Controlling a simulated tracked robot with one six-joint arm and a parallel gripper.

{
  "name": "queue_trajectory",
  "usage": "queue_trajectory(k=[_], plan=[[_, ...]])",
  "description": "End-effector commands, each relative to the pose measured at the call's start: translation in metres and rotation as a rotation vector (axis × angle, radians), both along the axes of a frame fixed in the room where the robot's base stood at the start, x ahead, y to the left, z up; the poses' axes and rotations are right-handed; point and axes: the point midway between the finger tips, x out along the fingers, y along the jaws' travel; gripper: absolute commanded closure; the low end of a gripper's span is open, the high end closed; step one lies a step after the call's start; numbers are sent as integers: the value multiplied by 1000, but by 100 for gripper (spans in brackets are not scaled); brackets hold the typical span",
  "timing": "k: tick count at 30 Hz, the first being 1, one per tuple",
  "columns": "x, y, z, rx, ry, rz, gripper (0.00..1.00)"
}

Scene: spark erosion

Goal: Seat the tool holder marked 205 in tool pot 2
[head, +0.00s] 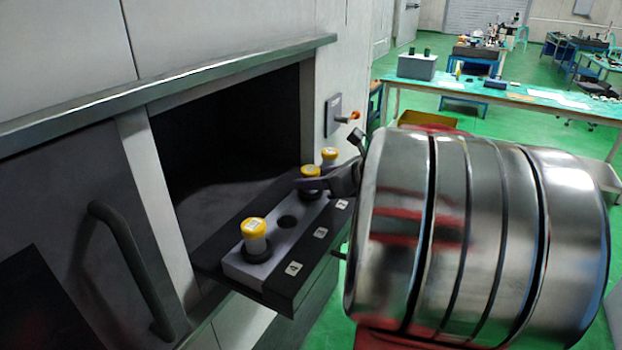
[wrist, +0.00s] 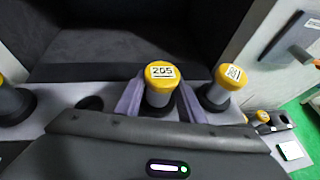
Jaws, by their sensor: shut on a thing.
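The tool holder marked 205 (wrist: 160,88), a grey body with a yellow cap, stands upright between the two fingers of my gripper (wrist: 159,103) in the wrist view. My gripper is shut on it. In the head view my gripper (head: 313,184) reaches in from the right around this holder (head: 311,171). Its lower end is hidden, so I cannot tell whether it sits in a pot. An empty round pot (head: 288,222) is left of it in the grey block (head: 240,268); this pot also shows in the wrist view (wrist: 90,103).
Yellow-capped holders stand on both sides: a near one (head: 254,238) left of the empty pot, and another (wrist: 225,85) close beside my right finger. The block sits on a dark shelf (head: 278,294) at a cabinet opening. A door handle (head: 130,262) is at left.

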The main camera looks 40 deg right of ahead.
Motion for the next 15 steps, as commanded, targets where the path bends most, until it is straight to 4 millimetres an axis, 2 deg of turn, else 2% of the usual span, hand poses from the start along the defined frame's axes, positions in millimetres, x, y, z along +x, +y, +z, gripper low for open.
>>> queue_trajectory(k=[5, 6, 15], plan=[[0, 0, -1, -1, -1, 0, 100], [0, 0, -1, -1, -1, 0, 63], [1, 0, -2, 0, 0, 1, 43]])
